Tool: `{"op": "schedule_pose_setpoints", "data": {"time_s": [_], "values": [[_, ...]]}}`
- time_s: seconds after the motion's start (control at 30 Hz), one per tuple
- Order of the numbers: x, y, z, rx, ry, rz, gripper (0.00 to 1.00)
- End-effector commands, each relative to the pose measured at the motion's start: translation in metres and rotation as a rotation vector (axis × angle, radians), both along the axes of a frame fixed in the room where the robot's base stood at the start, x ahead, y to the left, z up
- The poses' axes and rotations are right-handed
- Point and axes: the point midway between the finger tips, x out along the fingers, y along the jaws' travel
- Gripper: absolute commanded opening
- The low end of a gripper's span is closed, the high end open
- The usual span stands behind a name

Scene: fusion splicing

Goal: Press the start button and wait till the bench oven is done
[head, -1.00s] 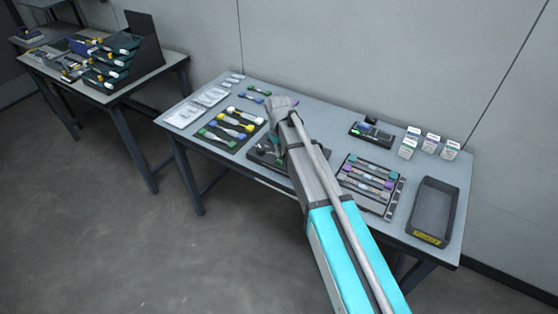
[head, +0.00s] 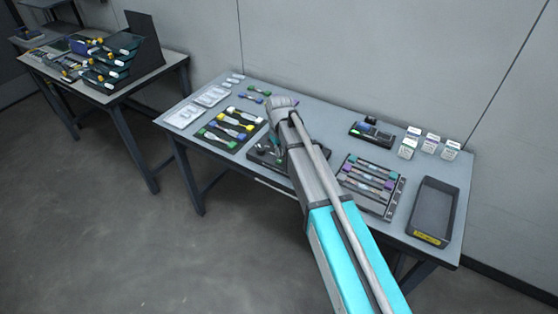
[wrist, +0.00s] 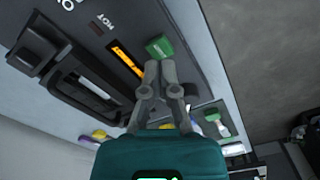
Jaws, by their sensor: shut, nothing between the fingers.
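The bench oven (wrist: 62,100) is a dark box with a HOT mark, a recessed window and an orange bar (wrist: 125,58) on its top. A green start button (wrist: 160,46) sits at the end of the top face. My gripper (wrist: 160,66) is shut and empty, its fingertips right at the button's near edge; I cannot tell whether they touch it. In the head view the dark oven (head: 262,156) shows beside my arm, which hides much of it and the gripper.
A tray of coloured clips (head: 228,146) lies left of the oven. To the right are a slotted rack (head: 396,204), an empty dark bin (head: 452,196), a small dark device (head: 371,137) and white boxes (head: 430,144). The table's front edge is close to the oven.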

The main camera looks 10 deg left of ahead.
Motion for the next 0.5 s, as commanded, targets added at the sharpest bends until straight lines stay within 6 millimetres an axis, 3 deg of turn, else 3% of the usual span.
{"op": "schedule_pose_setpoints", "data": {"time_s": [0.5], "values": [[0.0001,-0.0002,-0.0074,0.000,0.000,0.000,0.00]]}}
